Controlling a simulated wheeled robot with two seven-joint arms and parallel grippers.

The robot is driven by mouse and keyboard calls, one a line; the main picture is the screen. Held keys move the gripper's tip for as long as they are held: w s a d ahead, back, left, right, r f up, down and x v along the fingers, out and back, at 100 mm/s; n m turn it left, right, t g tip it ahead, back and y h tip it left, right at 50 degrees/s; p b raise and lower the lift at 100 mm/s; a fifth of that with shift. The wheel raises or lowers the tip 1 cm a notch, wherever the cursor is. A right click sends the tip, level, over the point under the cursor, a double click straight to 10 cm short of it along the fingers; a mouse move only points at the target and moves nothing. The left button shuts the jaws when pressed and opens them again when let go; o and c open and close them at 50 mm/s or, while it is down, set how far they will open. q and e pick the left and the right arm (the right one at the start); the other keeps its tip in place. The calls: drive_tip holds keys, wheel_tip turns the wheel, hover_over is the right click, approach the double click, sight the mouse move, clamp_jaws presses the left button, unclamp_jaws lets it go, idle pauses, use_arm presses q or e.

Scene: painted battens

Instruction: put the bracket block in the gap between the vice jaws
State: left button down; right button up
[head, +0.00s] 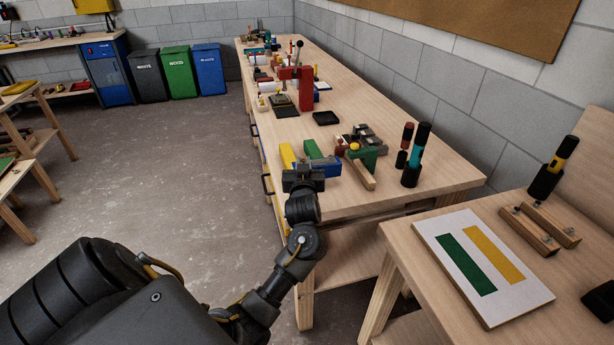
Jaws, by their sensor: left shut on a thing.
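My left gripper (303,171) is over the near left end of the long bench. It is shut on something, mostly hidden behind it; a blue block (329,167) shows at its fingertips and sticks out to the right. I cannot make out the bracket shape of it. A green clamp-like tool (369,158) with grey metal parts stands just to the right, but I cannot clearly see vice jaws or a gap. A yellow batten (287,155) and a green batten (313,149) lie just beyond the gripper. My right gripper is not in view.
A bare wooden batten (358,174) lies beside the green tool. Dark upright tools (411,172) stand to the right. A red press (304,88) and a black tray (326,118) are farther back. A striped board (481,264) lies on the near right table.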

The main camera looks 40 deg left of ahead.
use_arm(q)
drive_tip(key=shift+d+f, duration=0.35)
drive_tip(key=f, duration=0.3)
drive_tip(key=shift+d+p, duration=0.35)
drive_tip(key=shift+f, duration=0.45)
drive_tip(key=c, duration=1.4)
unclamp_jaws()
drive_tip(key=b+v, duration=0.1)
drive_tip(key=v, duration=1.1)
